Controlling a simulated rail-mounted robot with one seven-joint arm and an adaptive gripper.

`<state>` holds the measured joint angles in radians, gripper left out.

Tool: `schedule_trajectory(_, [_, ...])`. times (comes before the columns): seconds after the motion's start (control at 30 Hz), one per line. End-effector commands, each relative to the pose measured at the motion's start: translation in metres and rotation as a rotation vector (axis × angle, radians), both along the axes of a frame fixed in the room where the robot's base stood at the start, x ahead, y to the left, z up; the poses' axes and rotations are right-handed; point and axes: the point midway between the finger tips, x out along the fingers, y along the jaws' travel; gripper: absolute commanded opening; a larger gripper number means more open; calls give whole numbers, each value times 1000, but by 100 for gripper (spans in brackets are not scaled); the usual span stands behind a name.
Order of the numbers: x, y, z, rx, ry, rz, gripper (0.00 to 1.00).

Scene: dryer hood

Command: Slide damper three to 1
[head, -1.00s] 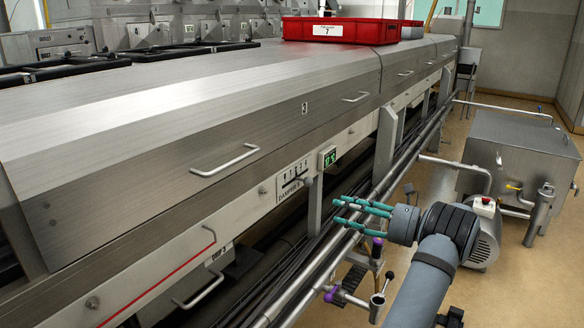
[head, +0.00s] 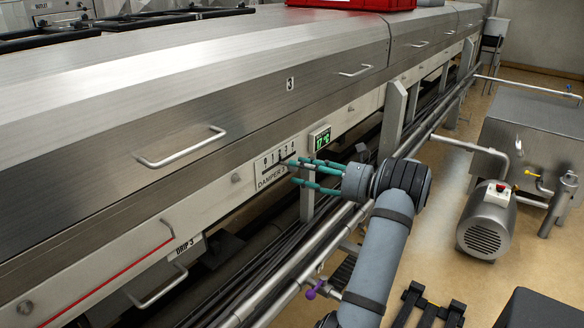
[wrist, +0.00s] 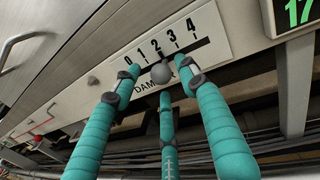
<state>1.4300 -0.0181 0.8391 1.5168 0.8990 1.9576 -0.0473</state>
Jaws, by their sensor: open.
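The damper three plate (head: 274,166) is on the machine's side below the hood, with a scale from 0 to 4; it also shows in the wrist view (wrist: 218,48). In the wrist view the slider's grey ball knob (wrist: 160,74) stands out from the slot and appears near the 2. My gripper (head: 296,172) is in front of the plate's right part in the head view. In the wrist view its teal fingers (wrist: 155,82) are spread, with the knob between their tips; contact cannot be told.
A green-lit display (head: 320,138) sits just right of the plate and reads 17 in the wrist view. A hood handle (head: 180,148) is above left. A support post (head: 307,198) and long pipes (head: 290,282) run below. A steel tank (head: 530,130) stands right.

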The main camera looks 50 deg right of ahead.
Motion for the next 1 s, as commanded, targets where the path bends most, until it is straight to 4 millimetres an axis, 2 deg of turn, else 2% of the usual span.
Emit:
schedule_trajectory(0.1, [17,4,0,0,0,1,43])
schedule_trajectory(0.23, [29,6,0,0,0,1,43])
schedule_trajectory(0.57, [33,7,0,0,0,-1,43])
schedule_trajectory(1.0, [33,7,0,0,0,-1,18])
